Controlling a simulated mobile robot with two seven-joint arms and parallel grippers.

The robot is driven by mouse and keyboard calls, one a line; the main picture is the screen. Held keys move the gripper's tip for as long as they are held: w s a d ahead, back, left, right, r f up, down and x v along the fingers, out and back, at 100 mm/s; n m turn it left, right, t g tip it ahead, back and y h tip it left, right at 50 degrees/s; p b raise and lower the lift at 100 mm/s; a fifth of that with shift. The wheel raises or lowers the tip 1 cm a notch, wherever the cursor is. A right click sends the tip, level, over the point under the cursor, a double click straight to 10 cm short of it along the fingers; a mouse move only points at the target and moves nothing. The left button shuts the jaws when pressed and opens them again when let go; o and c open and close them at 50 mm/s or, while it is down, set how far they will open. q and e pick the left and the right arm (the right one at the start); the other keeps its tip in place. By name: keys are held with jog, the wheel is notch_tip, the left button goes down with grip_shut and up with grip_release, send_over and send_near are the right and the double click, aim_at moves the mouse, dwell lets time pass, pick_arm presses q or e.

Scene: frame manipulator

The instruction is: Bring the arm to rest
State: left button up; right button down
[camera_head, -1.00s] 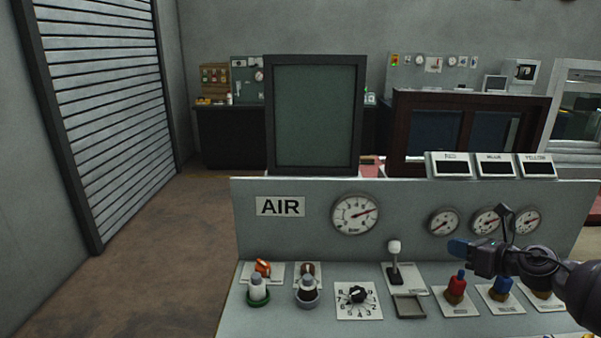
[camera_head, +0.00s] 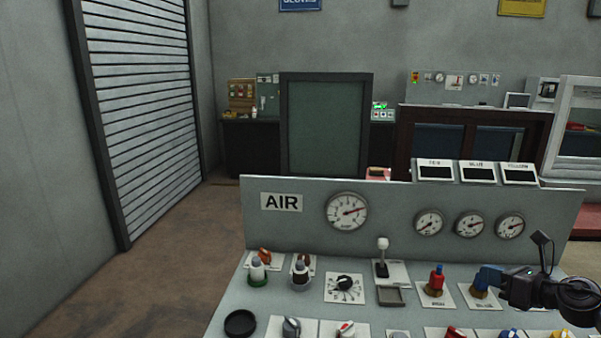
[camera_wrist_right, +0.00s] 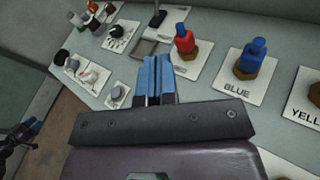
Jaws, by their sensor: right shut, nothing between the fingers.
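My right gripper (camera_head: 484,279) is at the right of the head view, above the control panel (camera_head: 225,318). Its blue fingertips are closed together with nothing between them; they also show in the right wrist view (camera_wrist_right: 155,75). In the head view the fingertips overlap the blue knob (camera_head: 479,291). In the wrist view the blue knob (camera_wrist_right: 252,58) and the red knob (camera_wrist_right: 184,38) stand beyond the fingers, apart from them.
The panel carries a red knob (camera_head: 437,278), a white-topped lever (camera_head: 382,255), a rotary dial (camera_head: 345,284) and several other knobs. Gauges (camera_head: 347,212) and an AIR label (camera_head: 282,202) are on its upright back. Open floor (camera_head: 160,265) lies to the left, beside a shutter (camera_head: 140,110).

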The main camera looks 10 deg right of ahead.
jog(key=s+a+f+m+h, duration=0.5)
jog(key=s+m, duration=0.1)
jog(key=m, duration=0.6)
jog(key=s+a+f+m+h, duration=0.4)
jog(key=s+f+m, duration=0.15)
jog(key=m, duration=0.65)
jog(key=s+a+f+m+g+y, duration=0.1)
jog(key=s+a+m+g, duration=0.3)
jog(key=s, duration=0.3)
jog(key=s+a+f+m+g, duration=0.2)
jog(key=s+a+m+g, duration=0.1)
jog(key=s+m, duration=0.3)
jog(key=s+a+f+m+g+y, duration=0.1)
jog(key=s+a+m+g, duration=0.25)
jog(key=s, duration=0.45)
jog(key=w+f+t, duration=0.7)
jog(key=f+t, duration=0.1)
jog(key=f, duration=0.2)
jog(key=shift+w+a+f+y, duration=0.25)
jog(key=shift+w+a+y, duration=0.05)
jog(key=shift+a+y, duration=0.1)
jog(key=shift+t, duration=0.25)
